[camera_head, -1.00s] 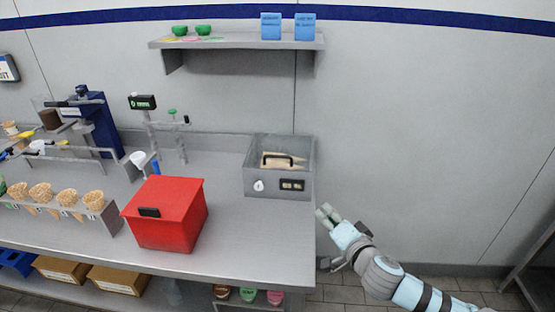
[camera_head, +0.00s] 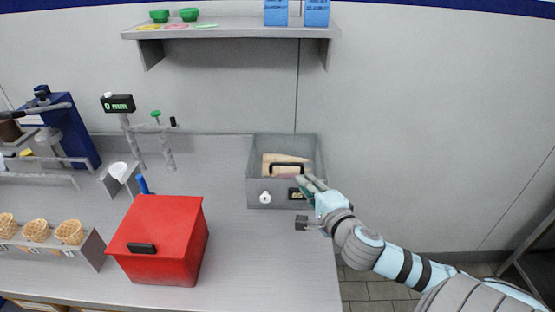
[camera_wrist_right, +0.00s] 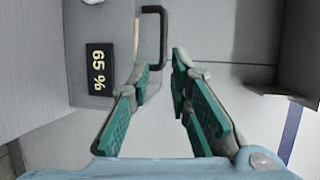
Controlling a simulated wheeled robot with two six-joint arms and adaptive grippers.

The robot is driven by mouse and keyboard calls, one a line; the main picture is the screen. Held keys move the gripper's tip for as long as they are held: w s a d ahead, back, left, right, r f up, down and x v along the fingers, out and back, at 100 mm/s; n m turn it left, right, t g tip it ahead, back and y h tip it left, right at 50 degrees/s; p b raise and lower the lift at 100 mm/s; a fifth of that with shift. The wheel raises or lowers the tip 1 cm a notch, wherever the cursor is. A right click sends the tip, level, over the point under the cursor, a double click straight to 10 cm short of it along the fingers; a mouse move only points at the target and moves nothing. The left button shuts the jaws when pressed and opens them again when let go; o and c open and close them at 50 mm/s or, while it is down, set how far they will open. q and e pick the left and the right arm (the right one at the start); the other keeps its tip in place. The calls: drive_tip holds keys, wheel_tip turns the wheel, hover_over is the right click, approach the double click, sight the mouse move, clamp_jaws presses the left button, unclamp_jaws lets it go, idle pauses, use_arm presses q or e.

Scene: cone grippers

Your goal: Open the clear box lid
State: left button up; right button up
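The clear box (camera_head: 252,178) stands at the back right of the counter, its lid shut, with a black handle (camera_head: 287,164) on it. Tan cone-like things show through the lid. My right gripper (camera_head: 312,183) is at the box's front right corner. In the right wrist view its green-padded fingers (camera_wrist_right: 160,70) are apart with nothing between them. The black handle (camera_wrist_right: 163,38) lies just beyond the fingertips there, and a display reading 65 % (camera_wrist_right: 99,68) is to the left. My left gripper is not in view.
A red box (camera_head: 158,240) stands at the front of the counter (camera_head: 240,265). A cone rack (camera_head: 85,245) and a blue machine (camera_head: 75,130) are at the left. A shelf (camera_head: 235,32) with blue boxes hangs above. Clear counter lies between the red and clear boxes.

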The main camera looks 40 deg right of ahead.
sight(286, 165)
drive_tip(key=x, duration=0.4)
drive_tip(key=b+x, duration=0.1)
drive_tip(key=x, duration=0.6)
drive_tip(key=shift+w+a, duration=0.2)
drive_tip(key=shift+w, duration=0.2)
drive_tip(key=shift+w+d, duration=0.2)
drive_tip(key=shift+w, duration=0.25)
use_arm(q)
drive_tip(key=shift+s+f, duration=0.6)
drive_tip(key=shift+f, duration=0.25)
use_arm(e)
drive_tip(key=shift+r, duration=0.1)
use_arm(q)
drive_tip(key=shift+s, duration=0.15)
use_arm(e)
drive_tip(key=shift+s, duration=0.1)
clamp_jaws()
